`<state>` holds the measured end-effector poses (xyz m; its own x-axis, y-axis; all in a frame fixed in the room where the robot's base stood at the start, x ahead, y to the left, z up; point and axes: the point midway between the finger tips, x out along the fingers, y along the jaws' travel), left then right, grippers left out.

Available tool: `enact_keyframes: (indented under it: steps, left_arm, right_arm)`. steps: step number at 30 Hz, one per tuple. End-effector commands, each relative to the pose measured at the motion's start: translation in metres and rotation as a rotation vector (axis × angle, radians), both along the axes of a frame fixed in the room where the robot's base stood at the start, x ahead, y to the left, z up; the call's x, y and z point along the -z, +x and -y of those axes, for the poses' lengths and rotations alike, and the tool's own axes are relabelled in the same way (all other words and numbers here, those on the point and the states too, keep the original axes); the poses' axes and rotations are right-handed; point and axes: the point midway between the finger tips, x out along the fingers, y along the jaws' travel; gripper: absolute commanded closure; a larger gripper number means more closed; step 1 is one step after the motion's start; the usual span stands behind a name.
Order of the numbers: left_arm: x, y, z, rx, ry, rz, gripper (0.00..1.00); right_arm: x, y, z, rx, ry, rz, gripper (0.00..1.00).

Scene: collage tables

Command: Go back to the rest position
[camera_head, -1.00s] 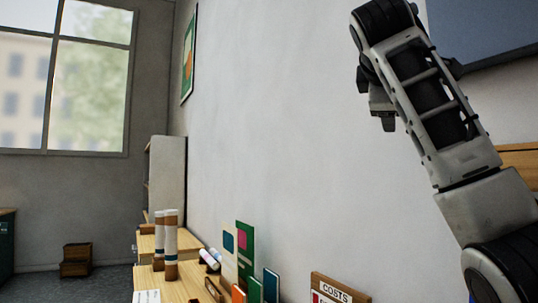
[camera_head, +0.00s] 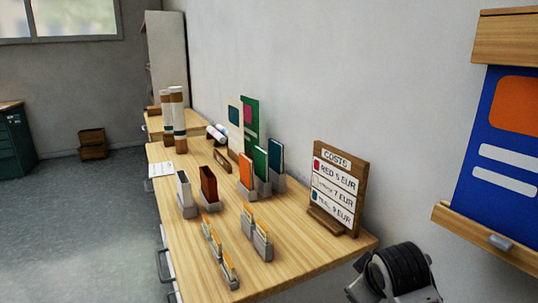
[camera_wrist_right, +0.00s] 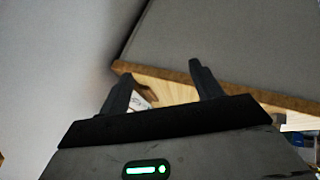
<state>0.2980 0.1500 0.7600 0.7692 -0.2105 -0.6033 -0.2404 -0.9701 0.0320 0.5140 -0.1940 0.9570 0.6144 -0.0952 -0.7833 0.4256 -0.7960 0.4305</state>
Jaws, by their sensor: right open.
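My right gripper (camera_wrist_right: 158,85) shows in the right wrist view with its two dark fingers apart and nothing between them. Beyond the fingers is a wooden edge, with a pale wall to the left and a grey surface above. In the head view only a dark, rounded part of my arm shows at the bottom right, in front of the table's near corner; no gripper shows there. My left gripper is in neither view.
A wooden table (camera_head: 290,258) along the wall holds several card holders, upright boards (camera_head: 250,125), a costs sign (camera_head: 338,188) and tubes (camera_head: 178,118). A blue board (camera_head: 498,150) hangs at right.

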Motion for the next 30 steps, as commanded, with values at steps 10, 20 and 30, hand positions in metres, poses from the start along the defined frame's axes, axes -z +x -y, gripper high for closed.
enact_keyframes:
  steps: [10, 20, 30]
  left_arm:
    - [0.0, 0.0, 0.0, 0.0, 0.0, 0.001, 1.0]
    - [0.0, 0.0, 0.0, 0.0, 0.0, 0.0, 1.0]
    - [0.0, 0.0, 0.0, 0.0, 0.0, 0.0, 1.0]
  right_arm:
    - [0.102, -0.162, 0.005, 0.201, 0.213, -0.2, 0.35]
    - [0.118, -0.268, 0.009, 0.355, 0.313, -0.321, 0.35]
    - [0.158, -0.239, -0.012, 0.287, 0.417, -0.133, 0.35]
